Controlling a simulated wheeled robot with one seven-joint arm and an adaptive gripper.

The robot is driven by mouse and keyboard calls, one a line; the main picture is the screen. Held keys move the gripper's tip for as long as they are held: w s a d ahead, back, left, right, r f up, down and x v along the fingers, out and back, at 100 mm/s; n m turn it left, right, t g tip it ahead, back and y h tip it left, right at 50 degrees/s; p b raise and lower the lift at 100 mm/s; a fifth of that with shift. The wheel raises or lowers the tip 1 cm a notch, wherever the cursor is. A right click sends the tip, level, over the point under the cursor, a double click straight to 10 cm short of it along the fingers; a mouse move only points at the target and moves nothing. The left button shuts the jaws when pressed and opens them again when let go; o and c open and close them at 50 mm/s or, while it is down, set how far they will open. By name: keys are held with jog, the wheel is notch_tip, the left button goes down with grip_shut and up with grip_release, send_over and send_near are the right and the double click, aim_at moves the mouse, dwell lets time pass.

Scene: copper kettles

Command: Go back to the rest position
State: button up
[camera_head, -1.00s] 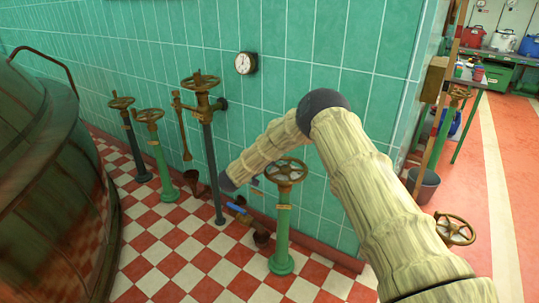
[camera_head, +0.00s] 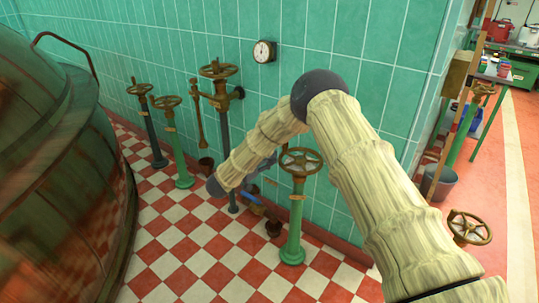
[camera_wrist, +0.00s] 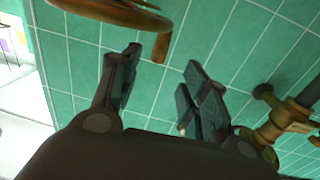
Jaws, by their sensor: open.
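My gripper (camera_wrist: 160,88) is open and empty in the wrist view, its two dark fingers apart with green tiled wall behind them. In the wrist view a brown handwheel (camera_wrist: 108,12) with a hanging knob is at the top edge, above the fingers. A brass valve fitting (camera_wrist: 280,128) is to the right of the fingers, apart from them. In the head view my bent arm reaches over a green valve post (camera_head: 295,225) with a handwheel. My gripper is mostly hidden behind my arm there.
A large copper kettle (camera_head: 62,190) fills the left. Several valve posts, such as a green one (camera_head: 178,150), stand along the tiled wall (camera_head: 330,45) under a round gauge (camera_head: 264,51). A bucket (camera_head: 438,182) stands at the right. Checkered floor (camera_head: 180,250) is clear between kettle and posts.

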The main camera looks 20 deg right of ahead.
jog(key=shift+s+a+f, duration=0.1)
jog(key=s+a+f+n+t+y, duration=0.1)
jog(key=s+a+f+n+y, duration=0.1)
jog(key=s+f+n+y, duration=0.45)
jog(key=s+a+f+n+t+y, duration=0.1)
jog(key=s+a+f+n+y, duration=0.15)
jog(key=s+f, duration=0.85)
jog(key=s+d+f+n+g+y, duration=0.1)
jog(key=s+f+g+y, duration=0.2)
jog(key=s+f, duration=0.5)
jog(key=s+f+g+y, duration=0.2)
jog(key=s+f, duration=0.3)
jog(key=s, duration=0.6)
jog(key=s+d+n+g+y, duration=0.1)
jog(key=s+g, duration=0.2)
jog(key=s, duration=0.9)
jog(key=s+d+g, duration=0.2)
jog(key=s+g, duration=0.1)
jog(key=s, duration=0.9)
notch_tip(320, 180, up, 20)
jog(key=p, duration=1.9)
jog(key=shift+s+a+g, duration=0.2)
jog(key=shift+s+g, duration=0.1)
jog(key=shift+s, duration=0.1)
jog(key=shift+c, duration=0.4)
